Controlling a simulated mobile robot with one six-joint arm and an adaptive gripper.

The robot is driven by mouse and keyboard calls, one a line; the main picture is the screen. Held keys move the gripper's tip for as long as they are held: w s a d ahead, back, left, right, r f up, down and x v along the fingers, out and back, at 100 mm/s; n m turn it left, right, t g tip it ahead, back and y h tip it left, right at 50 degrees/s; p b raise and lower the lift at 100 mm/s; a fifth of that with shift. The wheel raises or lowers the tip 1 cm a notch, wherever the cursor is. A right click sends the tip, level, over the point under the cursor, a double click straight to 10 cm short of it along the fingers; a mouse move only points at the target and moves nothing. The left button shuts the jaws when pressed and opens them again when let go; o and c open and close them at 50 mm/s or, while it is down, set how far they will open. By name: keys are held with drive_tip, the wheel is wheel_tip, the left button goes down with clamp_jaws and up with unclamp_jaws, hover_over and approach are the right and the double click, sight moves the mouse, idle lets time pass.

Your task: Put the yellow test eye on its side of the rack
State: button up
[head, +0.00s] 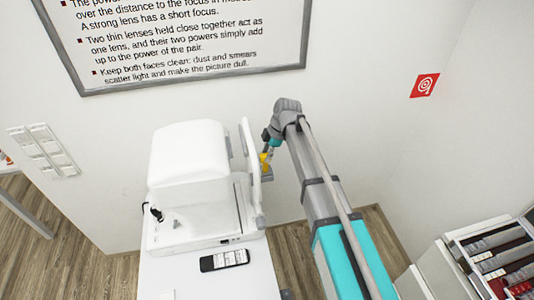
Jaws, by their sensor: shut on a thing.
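My arm reaches up from the lower right, and my gripper (268,153) points down beside the right side of a white instrument. It is shut on a small yellow thing, the yellow test eye (264,162), just right of the instrument's upright white frame. The eye is small and partly hidden by the gripper and frame; I cannot tell whether it touches the frame. I cannot make out for certain a rack for the test eye in this view.
The white instrument (190,155) stands on a white table (215,283). A black remote-like device (224,260) lies in front of it. A shelf of binders (500,262) stands at the lower right. A framed text board (180,40) hangs on the wall behind.

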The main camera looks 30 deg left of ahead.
drive_tip(key=shift+r+p, duration=1.7)
drive_tip(key=shift+r, duration=0.15)
